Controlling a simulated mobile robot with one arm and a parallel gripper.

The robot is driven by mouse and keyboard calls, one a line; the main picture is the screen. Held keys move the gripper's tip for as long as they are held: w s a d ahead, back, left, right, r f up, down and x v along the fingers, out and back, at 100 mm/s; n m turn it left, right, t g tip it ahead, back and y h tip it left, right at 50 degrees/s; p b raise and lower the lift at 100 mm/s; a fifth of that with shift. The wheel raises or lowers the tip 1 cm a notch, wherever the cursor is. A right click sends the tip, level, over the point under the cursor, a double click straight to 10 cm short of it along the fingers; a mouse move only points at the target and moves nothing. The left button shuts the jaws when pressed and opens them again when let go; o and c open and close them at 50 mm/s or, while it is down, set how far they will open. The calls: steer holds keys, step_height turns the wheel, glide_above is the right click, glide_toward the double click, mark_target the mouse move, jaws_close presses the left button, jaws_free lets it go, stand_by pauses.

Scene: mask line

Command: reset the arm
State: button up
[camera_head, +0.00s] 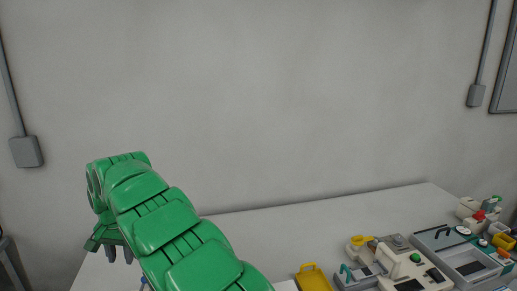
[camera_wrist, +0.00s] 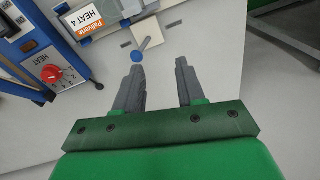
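My gripper (camera_wrist: 160,75) shows in the wrist view with its two grey fingers apart and nothing between them. It hangs over a pale table surface, with a blue-tipped small part (camera_wrist: 137,56) just beyond the left finger. In the head view my green arm reaches up from the bottom centre to the left. The gripper (camera_head: 118,255) is partly hidden below the arm's end there, at the left end of the white table (camera_head: 290,228).
In the head view, a yellow tray (camera_head: 314,279) and several devices (camera_head: 412,265) fill the table's right front. The table's back middle is clear before a grey wall.

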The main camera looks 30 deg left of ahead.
steer(key=w+d+r+m+t, duration=0.15)
steer(key=w+d+r, duration=0.25)
steer(key=w+d, duration=0.65)
steer(key=w+d+r+m, duration=0.2)
steer(key=w+d+r, duration=0.3)
steer(key=w+d, duration=0.55)
steer(key=w+d+r+m+h, duration=0.1)
steer(key=w+d+r, duration=0.15)
steer(key=d, duration=1.15)
steer(key=w+d+r+m+h, duration=0.1)
steer(key=d+r, duration=0.2)
steer(key=d, duration=1.1)
steer(key=s+d+f+m, duration=0.1)
steer(key=s+d, duration=0.4)
steer(key=d, duration=0.5)
steer(key=s+d+f+m, duration=0.1)
steer(key=s+d, duration=0.4)
steer(key=d, duration=0.5)
steer(key=s+d+f+g, duration=0.1)
steer(key=s+d+f, duration=0.3)
steer(key=s, duration=0.5)
steer(key=s+d+f+g, duration=0.2)
steer(key=s+d+f, duration=0.2)
steer(key=s, duration=0.6)
steer(key=shift+s+d+f, duration=0.15)
steer(key=shift+d+f, duration=0.1)
steer(key=shift+d, duration=0.25)
